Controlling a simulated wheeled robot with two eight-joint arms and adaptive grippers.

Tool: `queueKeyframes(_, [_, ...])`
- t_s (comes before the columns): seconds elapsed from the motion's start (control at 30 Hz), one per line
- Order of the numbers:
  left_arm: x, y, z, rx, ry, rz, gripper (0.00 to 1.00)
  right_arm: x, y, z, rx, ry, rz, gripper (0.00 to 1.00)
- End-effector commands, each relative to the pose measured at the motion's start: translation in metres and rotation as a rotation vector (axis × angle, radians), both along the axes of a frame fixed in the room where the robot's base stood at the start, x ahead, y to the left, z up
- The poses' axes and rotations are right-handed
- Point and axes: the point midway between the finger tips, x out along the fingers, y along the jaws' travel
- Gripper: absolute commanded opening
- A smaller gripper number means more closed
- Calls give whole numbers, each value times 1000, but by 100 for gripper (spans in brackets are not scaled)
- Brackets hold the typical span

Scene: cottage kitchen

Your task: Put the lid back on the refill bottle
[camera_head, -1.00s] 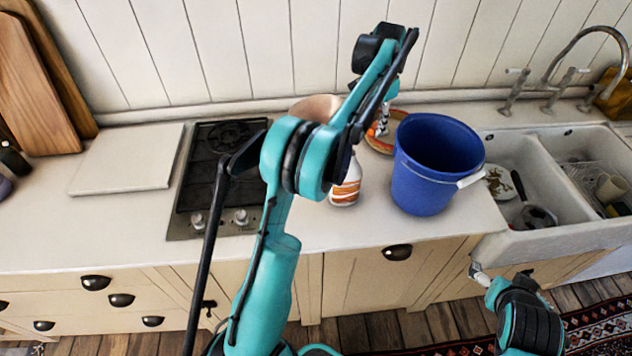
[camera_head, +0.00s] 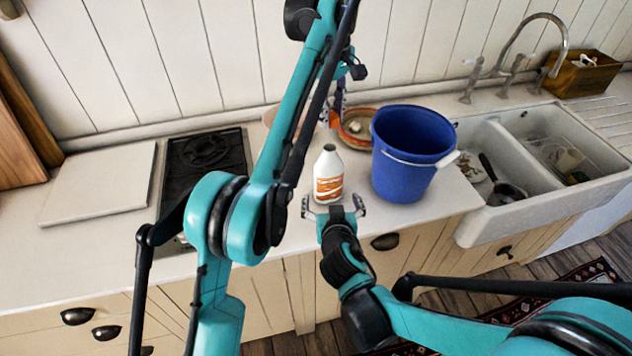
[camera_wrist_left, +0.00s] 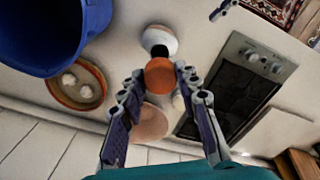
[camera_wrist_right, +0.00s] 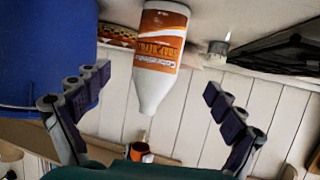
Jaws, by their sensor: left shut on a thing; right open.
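The white refill bottle (camera_head: 328,182) with an orange label stands upright and uncapped on the counter. Its dark open mouth shows in the left wrist view (camera_wrist_left: 159,50). My left gripper (camera_head: 338,108) is shut on the orange lid (camera_wrist_left: 159,75), above the counter and behind the bottle in the head view. My right gripper (camera_head: 333,208) is open and low in front of the bottle. In the right wrist view the bottle (camera_wrist_right: 160,50) appears between its spread fingers, which do not grip it.
A blue bucket (camera_head: 405,175) stands close to the bottle's right. A hob (camera_head: 190,170) is to the left, a double sink (camera_head: 535,215) to the right.

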Motion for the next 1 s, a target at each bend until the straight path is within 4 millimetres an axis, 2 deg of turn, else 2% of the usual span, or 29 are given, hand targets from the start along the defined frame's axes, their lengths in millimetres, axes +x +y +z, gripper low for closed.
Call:
queueKeyframes(0.37, [0,1,0,0,0,-2,24,7,0,-2,-2,1,-1,95])
queueKeyframes(0.47, [0,1,0,0,0,-2,24,18,1,-7,0,2,-3,95])
queueKeyframes(0.8, [0,1,0,0,0,-2,24,77,6,-32,-1,2,-3,95])
queueKeyframes(1.0, [0,1,0,0,0,-2,24,101,8,-42,-1,1,-2,95])
